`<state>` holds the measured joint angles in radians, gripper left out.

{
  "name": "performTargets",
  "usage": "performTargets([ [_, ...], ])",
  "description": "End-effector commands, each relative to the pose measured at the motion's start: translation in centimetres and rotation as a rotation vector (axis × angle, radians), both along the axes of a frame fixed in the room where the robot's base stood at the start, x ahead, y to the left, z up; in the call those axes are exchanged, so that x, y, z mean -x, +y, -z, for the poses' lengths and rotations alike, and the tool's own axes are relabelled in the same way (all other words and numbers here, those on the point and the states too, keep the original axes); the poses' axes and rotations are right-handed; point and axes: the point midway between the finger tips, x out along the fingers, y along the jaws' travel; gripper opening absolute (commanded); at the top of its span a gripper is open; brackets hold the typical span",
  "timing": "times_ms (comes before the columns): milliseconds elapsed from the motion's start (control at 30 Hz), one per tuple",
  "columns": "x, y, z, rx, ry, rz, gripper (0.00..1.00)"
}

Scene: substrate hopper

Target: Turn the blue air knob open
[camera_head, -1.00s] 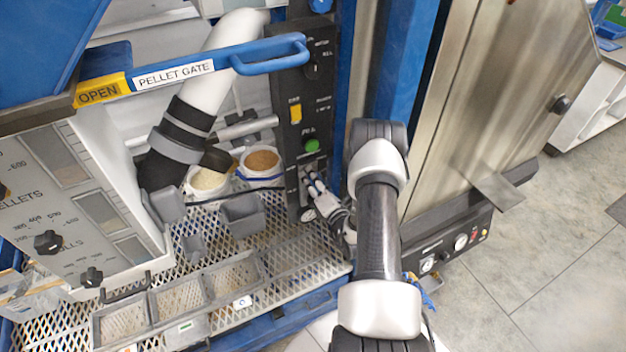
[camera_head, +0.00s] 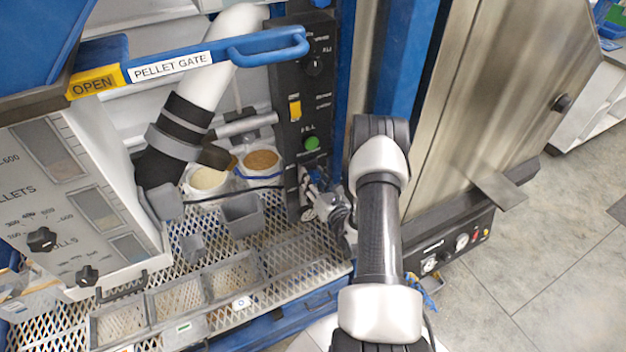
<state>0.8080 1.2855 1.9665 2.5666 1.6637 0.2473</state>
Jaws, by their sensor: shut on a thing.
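The black control panel (camera_head: 308,110) stands upright in the middle of the view, with a yellow switch (camera_head: 295,109) and a green button (camera_head: 312,143). My gripper (camera_head: 309,178) is at the lower part of this panel, below the green button, reaching in from the right. Its fingers are shut on the blue air knob, which they almost wholly cover. The knob's angle cannot be read.
The blue pellet gate handle (camera_head: 265,48) juts out at the upper left, beside a sign reading OPEN. Two tubs, one pale (camera_head: 207,179) and one brown (camera_head: 262,161), stand left of the panel. A perforated metal deck (camera_head: 285,250) lies below. A steel cabinet (camera_head: 480,110) stands to the right.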

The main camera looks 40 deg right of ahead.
Motion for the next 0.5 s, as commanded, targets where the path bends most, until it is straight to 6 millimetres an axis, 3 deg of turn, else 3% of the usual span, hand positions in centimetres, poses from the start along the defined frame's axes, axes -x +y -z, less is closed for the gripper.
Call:
performTargets([
  [500, 0.04, -0.06, 0.15, 0.472, 0.114, 0.000, 0.13],
])
